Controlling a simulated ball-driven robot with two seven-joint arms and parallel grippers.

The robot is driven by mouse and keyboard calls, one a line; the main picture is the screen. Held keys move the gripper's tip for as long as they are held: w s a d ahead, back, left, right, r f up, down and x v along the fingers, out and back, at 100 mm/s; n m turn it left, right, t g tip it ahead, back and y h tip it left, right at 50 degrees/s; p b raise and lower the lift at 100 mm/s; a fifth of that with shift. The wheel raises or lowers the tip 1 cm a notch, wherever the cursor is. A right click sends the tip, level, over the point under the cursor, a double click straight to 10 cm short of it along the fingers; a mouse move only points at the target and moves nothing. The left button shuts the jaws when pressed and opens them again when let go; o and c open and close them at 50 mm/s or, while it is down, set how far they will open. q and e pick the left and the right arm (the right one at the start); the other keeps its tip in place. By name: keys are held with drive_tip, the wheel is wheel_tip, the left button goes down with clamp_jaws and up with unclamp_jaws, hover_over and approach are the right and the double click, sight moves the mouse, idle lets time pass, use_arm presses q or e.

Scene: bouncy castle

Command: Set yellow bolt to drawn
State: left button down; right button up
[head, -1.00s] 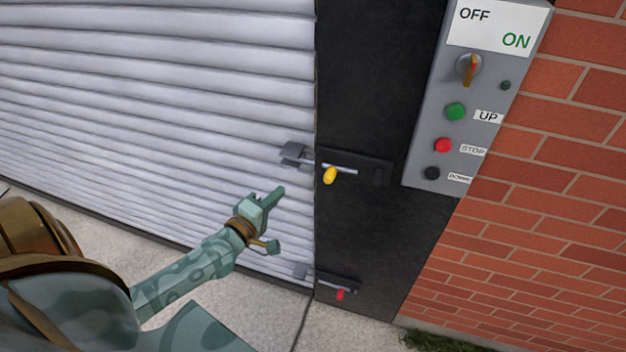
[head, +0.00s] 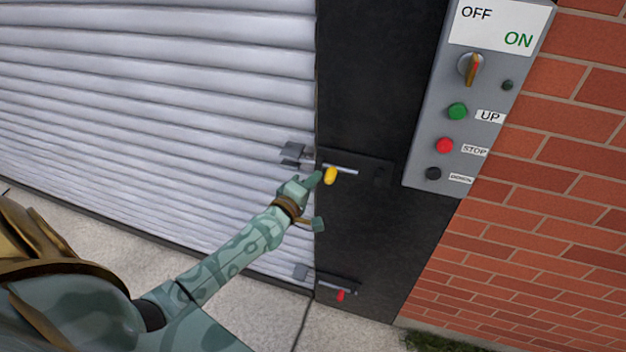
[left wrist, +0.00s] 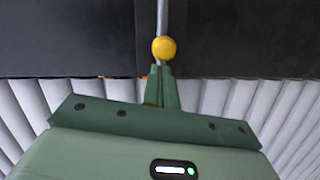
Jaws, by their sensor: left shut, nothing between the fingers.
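The yellow bolt's knob (head: 330,176) sits on a metal rod on the black post, beside the roller shutter's edge. Its rod points left toward a grey catch (head: 297,152) on the shutter; my gripper hides part of the span between them. My left gripper (head: 316,178) is shut and empty, its fingertips just left of the knob. In the left wrist view the yellow knob (left wrist: 164,49) is right beyond the shut fingertips (left wrist: 160,70); I cannot tell whether they touch. My right gripper is not in view.
A second bolt with a red knob (head: 341,295) is lower on the black post (head: 365,235). A grey control box (head: 430,150) with a switch and coloured buttons hangs at the right, by the brick wall (head: 520,230). The shutter (head: 160,100) fills the left.

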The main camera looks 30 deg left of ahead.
use_arm(q)
drive_tip(key=w+d+p, duration=0.2)
drive_tip(key=d, duration=0.5)
drive_tip(key=shift+d, duration=0.4)
drive_tip(key=shift+r, duration=0.1)
